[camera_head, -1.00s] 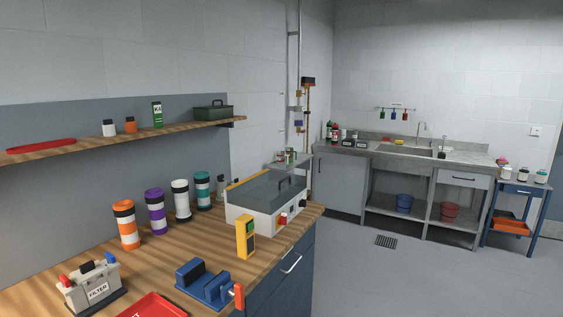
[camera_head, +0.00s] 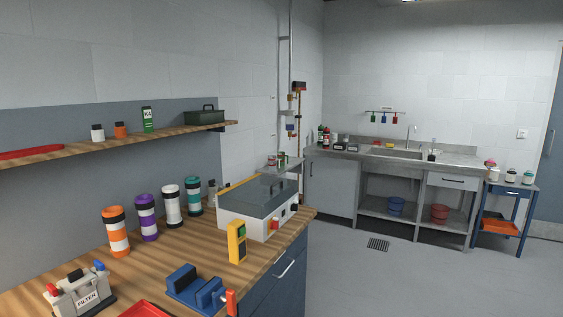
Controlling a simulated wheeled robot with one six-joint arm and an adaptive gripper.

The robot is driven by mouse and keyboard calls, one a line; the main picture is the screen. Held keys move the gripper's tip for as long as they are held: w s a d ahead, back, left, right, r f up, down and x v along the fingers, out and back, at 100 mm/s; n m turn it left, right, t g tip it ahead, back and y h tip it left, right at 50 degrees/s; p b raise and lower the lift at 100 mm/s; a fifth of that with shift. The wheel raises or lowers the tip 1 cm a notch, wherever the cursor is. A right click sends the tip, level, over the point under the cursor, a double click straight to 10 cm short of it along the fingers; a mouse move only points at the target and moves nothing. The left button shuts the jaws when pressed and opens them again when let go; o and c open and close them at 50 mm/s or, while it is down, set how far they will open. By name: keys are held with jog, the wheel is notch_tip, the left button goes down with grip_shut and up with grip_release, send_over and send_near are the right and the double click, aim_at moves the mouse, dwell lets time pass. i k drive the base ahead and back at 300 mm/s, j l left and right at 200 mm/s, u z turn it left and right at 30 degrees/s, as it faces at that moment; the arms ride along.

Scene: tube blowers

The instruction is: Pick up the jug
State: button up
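I cannot make out a jug for certain in the head view. Several small white containers (camera_head: 511,176) with coloured lids stand on the blue cart at the right, too small to tell whether one is a jug. More small bottles and jars (camera_head: 324,138) stand at the left end of the sink counter, also too small to tell. My gripper is not in view.
A wooden workbench (camera_head: 195,240) fills the near left, with striped canisters (camera_head: 117,232), a grey-lidded box (camera_head: 262,208) and a yellow meter (camera_head: 237,242). A sink counter (camera_head: 465,161) and blue cart (camera_head: 524,187) stand at the back. The grey floor (camera_head: 400,285) between is clear.

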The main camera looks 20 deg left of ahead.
aim_at(280, 155)
jog(key=i+z, duration=0.25)
jog(key=i, duration=2.25)
jog(key=i+u, duration=0.15)
jog(key=i, duration=0.3)
jog(key=i+l+u, duration=0.1)
jog(key=i, duration=0.35)
jog(key=i+l+u, duration=0.15)
jog(key=i, duration=0.3)
jog(key=i+l+u, duration=0.15)
jog(key=i, duration=0.3)
jog(key=i+l+u, duration=0.25)
jog(key=i+u, duration=0.2)
jog(key=i+l+u, duration=0.3)
jog(key=u, duration=0.2)
jog(key=i+l+u, duration=0.2)
jog(key=l+u, duration=0.25)
jog(key=i+l+u, duration=0.15)
jog(key=l+u, duration=0.35)
jog(key=l, duration=0.15)
jog(key=l+u, duration=0.2)
jog(key=l, duration=0.25)
jog(key=i+l+u, duration=0.15)
jog(key=l, duration=0.35)
